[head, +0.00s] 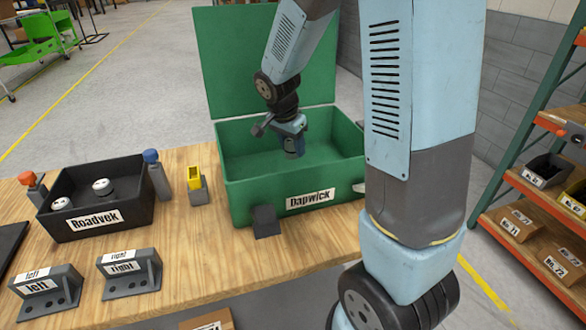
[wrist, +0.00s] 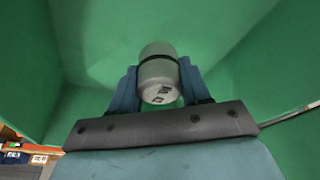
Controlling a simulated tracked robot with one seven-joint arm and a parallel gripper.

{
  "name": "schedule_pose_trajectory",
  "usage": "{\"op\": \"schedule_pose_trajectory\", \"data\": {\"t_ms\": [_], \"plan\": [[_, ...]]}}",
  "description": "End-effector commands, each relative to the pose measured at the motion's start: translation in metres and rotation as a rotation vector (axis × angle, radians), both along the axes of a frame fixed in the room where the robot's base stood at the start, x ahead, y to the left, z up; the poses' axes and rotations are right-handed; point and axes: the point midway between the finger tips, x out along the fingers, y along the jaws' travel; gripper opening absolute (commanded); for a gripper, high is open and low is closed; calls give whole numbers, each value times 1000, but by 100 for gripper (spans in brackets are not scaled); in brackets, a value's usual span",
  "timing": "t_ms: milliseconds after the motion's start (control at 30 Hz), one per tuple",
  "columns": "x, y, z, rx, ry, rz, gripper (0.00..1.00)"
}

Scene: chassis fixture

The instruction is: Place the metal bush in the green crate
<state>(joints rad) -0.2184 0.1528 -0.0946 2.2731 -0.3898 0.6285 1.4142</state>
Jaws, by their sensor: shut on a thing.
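The green crate (head: 247,204) stands open on the wooden table, its lid raised at the back and a "Dapwick" label on its front. My gripper (head: 293,142) is over the crate's opening, pointing down. In the wrist view my gripper (wrist: 159,88) is shut on the metal bush (wrist: 160,68), a grey cylinder with small dark marks on its end. Green crate walls (wrist: 95,40) surround it in that view. The bush (head: 293,153) shows only small below the fingers in the head view. I cannot tell how far it is above the crate floor.
A black bin (head: 135,215) labelled "Roadvek" holds white-topped round parts. Grey "left" (head: 48,290) and "right" (head: 131,273) fixtures stand in front of it. A yellow-topped block (head: 196,185) and a dark block (head: 265,221) are near the crate. Shelving (head: 540,210) stands at the right.

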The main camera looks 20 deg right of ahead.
Motion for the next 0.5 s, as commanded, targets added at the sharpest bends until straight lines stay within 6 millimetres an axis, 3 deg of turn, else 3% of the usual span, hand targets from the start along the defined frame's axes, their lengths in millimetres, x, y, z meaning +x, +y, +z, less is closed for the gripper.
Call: {"op": "schedule_pose_trajectory", "data": {"t_ms": [100, 500], "plan": [[-1, 0, -20, -1, 3, 2, 8], [-1, 0, -54, -1, 3, 1, 8]]}}
